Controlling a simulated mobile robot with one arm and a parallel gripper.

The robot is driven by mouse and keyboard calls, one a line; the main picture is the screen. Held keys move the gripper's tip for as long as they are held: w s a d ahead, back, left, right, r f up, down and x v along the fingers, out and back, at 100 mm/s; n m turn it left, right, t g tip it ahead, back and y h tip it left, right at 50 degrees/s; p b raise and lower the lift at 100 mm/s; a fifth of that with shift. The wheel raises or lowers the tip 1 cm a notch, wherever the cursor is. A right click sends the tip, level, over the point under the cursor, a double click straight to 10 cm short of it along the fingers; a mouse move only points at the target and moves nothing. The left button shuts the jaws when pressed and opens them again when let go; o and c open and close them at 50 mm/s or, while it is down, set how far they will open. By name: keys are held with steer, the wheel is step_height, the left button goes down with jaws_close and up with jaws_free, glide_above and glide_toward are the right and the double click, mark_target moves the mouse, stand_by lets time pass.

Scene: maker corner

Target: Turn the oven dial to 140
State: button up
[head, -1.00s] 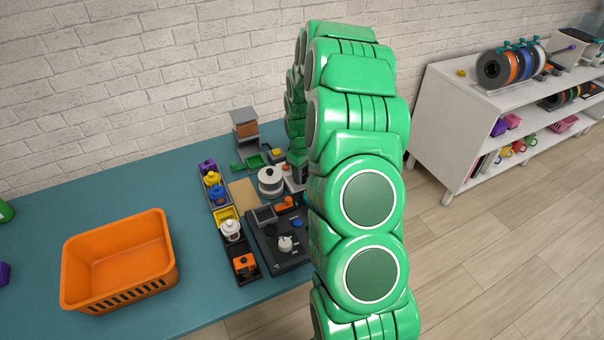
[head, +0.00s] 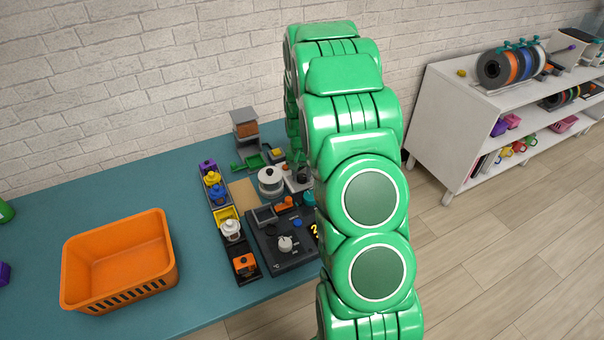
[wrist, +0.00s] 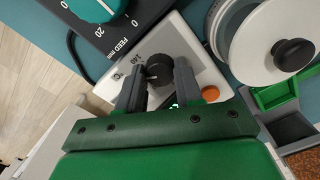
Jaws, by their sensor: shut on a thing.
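The oven is a pale box (wrist: 189,48) in the wrist view, with a black dial (wrist: 159,70) on its top face. Markings that seem to read 140 and °C are printed left of the dial. My gripper (wrist: 160,76) has its two grey fingers on either side of the dial and is shut on it. Which mark the dial points to cannot be told. An orange button (wrist: 210,93) sits to the right of the fingers, with a green glow partly hidden between them. In the head view the pale box (head: 298,183) shows partly beside my arm.
A black panel with a teal knob (wrist: 96,7) lies close by the oven. A white lidded pot (wrist: 265,48) and green trays (wrist: 275,92) are on its other side. An orange basket (head: 118,262) stands left on the teal table (head: 200,300).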

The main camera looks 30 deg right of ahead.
mark_target(302, 176)
steer(key=m, duration=0.5)
steer(key=shift+m, duration=0.4)
stand_by(0.3)
steer(key=o, duration=0.8)
steer(key=shift+c, duration=0.2)
steer(key=shift+r, duration=0.1)
step_height(302, 176, up, 7)
steer(key=shift+f, duration=0.15)
steer(key=shift+r, duration=0.45)
